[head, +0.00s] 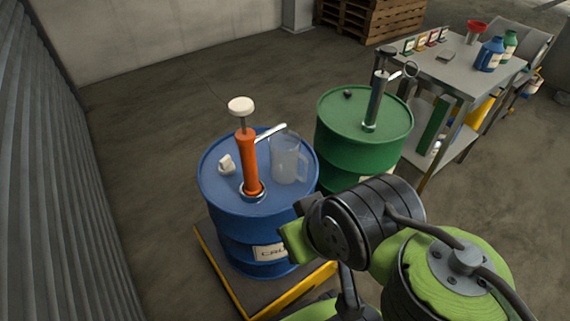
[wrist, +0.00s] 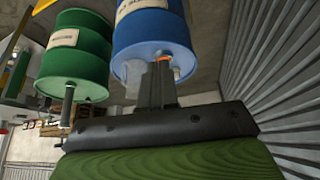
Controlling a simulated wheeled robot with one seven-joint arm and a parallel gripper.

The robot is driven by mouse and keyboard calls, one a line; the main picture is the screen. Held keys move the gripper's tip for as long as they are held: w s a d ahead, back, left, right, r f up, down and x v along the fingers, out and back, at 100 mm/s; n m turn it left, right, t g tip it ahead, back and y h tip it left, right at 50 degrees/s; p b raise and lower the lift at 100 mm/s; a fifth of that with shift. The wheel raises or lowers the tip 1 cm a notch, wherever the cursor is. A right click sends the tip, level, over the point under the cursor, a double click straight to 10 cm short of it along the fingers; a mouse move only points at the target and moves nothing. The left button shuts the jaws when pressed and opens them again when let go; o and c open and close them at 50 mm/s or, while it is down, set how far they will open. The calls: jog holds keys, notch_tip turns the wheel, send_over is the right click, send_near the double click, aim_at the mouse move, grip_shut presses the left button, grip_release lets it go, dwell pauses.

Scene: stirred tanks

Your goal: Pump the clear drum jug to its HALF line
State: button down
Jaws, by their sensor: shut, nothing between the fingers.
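The clear jug (head: 287,158) stands upright on the blue drum (head: 225,205), its handle to the right. It looks pale and I see no distinct liquid or marked line in it. An orange hand pump (head: 249,160) stands upright in the drum top, left of the jug. Its white knob (head: 240,105) sits raised on a short bare rod, and its pale spout (head: 270,132) reaches toward the jug's top. My gripper (wrist: 160,66) is shut and empty in the wrist view, pointing toward the blue drum (wrist: 150,35). In the head view my arm hides it.
A white object (head: 227,164) lies on the blue drum's top. A green drum (head: 345,135) with a grey pump (head: 375,100) stands behind to the right. A bench (head: 450,72) with bottles is at the right. A corrugated wall (head: 50,170) runs along the left; floor there is clear.

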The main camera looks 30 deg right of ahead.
jog(key=shift+f, duration=0.8)
jog(key=shift+f, duration=0.1)
jog(key=shift+f+b, duration=0.4)
jog(key=shift+f, duration=0.05)
jog(key=shift+r+p, duration=0.85)
jog(key=shift+r, duration=0.1)
jog(key=shift+r, duration=0.1)
jog(key=shift+r+p, duration=0.8)
jog(key=shift+r, duration=0.15)
